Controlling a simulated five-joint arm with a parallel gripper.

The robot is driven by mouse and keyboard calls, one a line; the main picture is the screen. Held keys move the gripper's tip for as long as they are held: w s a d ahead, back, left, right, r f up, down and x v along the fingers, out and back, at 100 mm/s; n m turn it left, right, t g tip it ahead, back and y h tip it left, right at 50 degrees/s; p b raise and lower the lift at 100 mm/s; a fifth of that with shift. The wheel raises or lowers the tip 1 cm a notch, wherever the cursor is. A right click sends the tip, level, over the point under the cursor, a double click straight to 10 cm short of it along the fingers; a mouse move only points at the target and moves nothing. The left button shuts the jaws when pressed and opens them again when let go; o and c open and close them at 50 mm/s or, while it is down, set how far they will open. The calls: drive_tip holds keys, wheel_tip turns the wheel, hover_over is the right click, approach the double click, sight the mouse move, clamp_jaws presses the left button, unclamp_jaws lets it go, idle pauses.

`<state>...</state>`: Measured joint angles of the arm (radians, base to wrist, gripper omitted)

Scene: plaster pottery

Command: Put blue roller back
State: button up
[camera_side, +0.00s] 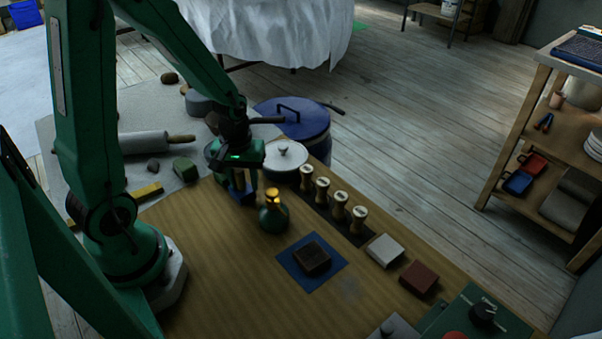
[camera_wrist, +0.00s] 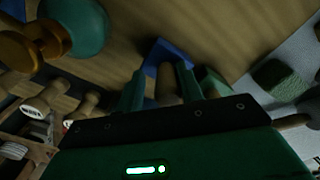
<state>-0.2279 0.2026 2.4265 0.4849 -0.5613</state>
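A blue piece with a tan, handle-like part, which looks like the blue roller (camera_side: 245,195), stands upright on the wooden table just below my gripper (camera_side: 240,185). In the wrist view the blue piece (camera_wrist: 165,53) lies at my fingertips, with the tan part between the two green fingers (camera_wrist: 160,82). My gripper is low, close to the table, with its fingers on either side of the piece. Whether they press on it cannot be seen. Several wooden-handled pieces (camera_side: 322,191) stand in a row on a dark strip (camera_side: 354,238) to the right.
A green bottle with a gold top (camera_side: 272,218) stands close to my gripper's right. A lidded pale pot (camera_side: 285,160) is behind it. A dark block (camera_side: 311,258) sits on a blue mat (camera_side: 333,276). White (camera_side: 384,249) and brown (camera_side: 418,278) blocks lie at right. The front-left table is clear.

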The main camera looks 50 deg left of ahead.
sight(243, 192)
drive_tip(key=shift+s+d+f, duration=0.15)
drive_tip(key=shift+s+f, duration=0.05)
drive_tip(key=shift+s, duration=0.3)
wheel_tip(243, 192, up, 13)
drive_tip(key=shift+w+r, duration=0.1)
idle(0.7)
drive_tip(key=s+d+r+m+t, duration=0.5)
drive_tip(key=d+r+m, duration=0.1)
drive_tip(key=r+m, duration=0.2)
drive_tip(key=shift+s+d+r+m, duration=0.25)
drive_tip(key=shift+r+m, duration=0.1)
drive_tip(key=shift+m, duration=0.15)
